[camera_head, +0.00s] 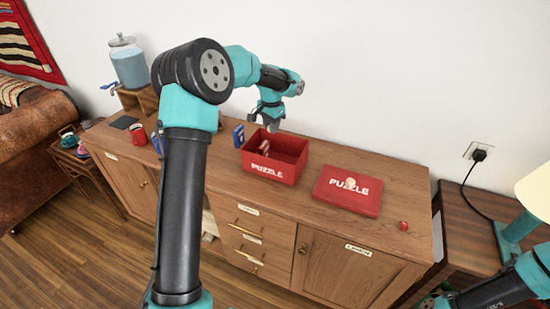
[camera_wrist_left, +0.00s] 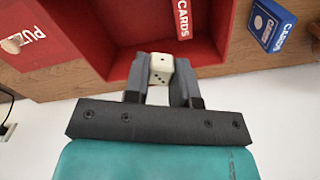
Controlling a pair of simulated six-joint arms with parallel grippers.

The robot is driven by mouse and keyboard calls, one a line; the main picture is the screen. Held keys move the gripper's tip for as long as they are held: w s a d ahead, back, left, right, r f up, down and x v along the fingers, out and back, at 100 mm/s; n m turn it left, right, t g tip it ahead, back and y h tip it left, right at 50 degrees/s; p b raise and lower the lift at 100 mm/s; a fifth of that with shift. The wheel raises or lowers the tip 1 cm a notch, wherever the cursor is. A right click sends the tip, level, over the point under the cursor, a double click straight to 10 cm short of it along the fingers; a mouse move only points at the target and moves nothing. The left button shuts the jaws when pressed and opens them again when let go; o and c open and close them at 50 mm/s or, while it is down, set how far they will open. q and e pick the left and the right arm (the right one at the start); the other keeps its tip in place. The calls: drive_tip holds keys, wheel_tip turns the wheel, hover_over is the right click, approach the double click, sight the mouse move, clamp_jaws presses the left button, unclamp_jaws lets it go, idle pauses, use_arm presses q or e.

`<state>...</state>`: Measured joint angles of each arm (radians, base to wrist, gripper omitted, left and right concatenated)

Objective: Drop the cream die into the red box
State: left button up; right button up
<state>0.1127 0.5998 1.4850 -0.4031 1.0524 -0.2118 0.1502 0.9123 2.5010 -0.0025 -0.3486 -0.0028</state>
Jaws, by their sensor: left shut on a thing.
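The cream die (camera_wrist_left: 160,68) with black pips is held between the fingertips of my left gripper (camera_wrist_left: 160,80) in the left wrist view. In the head view my left gripper (camera_head: 269,118) points down above the back edge of the open red box (camera_head: 268,170), which is marked PUZZLE; the die cannot be made out there. In the left wrist view the die overlaps the red box's interior (camera_wrist_left: 130,30). Its exact height above the box is hard to tell. Only part of my right arm shows at the lower right, without its gripper.
A red item marked CARDS (camera_wrist_left: 183,18) is inside the box. The red PUZZLE lid (camera_head: 340,199) lies to the right, with a small pale object (camera_head: 350,183) on it. A blue card box (camera_head: 239,136) stands left of the box. A small red object (camera_head: 403,226) sits near the right end.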

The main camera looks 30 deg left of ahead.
use_arm(q)
drive_tip(key=shift+f, duration=2.85)
drive_tip(key=o, duration=1)
drive_tip(key=shift+c, duration=0.2)
wheel_tip(320, 180, up, 18)
drive_tip(key=shift+f, duration=0.25)
drive_tip(key=shift+f, duration=0.1)
